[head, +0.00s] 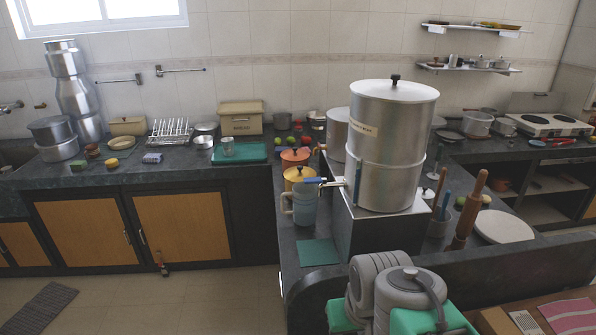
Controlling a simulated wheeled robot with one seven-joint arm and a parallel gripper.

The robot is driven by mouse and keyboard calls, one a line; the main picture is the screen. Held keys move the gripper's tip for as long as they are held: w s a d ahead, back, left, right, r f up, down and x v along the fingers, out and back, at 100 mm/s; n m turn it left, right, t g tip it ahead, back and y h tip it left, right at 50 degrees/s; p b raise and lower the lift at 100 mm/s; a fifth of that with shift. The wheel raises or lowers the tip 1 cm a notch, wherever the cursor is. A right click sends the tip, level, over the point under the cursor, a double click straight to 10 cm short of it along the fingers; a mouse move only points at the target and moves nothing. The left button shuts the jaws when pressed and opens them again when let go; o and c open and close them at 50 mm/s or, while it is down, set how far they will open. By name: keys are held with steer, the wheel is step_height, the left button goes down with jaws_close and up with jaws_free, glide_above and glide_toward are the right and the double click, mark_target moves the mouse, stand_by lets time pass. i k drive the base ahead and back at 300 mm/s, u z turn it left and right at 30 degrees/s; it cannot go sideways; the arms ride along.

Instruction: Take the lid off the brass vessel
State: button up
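No vessel in the head view is plainly brass. The nearest in colour is a small yellow-gold pot (301,175) on the dark counter, left of the big steel canister; a dark knob shows on its top, and a blue-grey jug partly hides its lower part. An orange lidded pot (295,157) stands just behind it. The big steel canister (384,150) stands on a metal box and has its pale lid (394,91) with a black knob on top. My gripper is not in view; grey and green parts of my arm show at the bottom.
The blue-grey jug (304,205) stands under the canister's tap (333,183). A rolling pin (469,210) stands upright to the right, near a round pale board (503,227). A green mat (317,252) lies on bare counter. Stacked steel vessels (75,90) stand far left.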

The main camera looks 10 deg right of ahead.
mark_target(296, 174)
steer(key=u, duration=0.45)
steer(key=k, duration=0.55)
steer(key=u, duration=0.75)
steer(key=i, duration=3.3)
steer(key=z, duration=1.65)
steer(key=i, duration=1.1)
steer(key=z, duration=0.8)
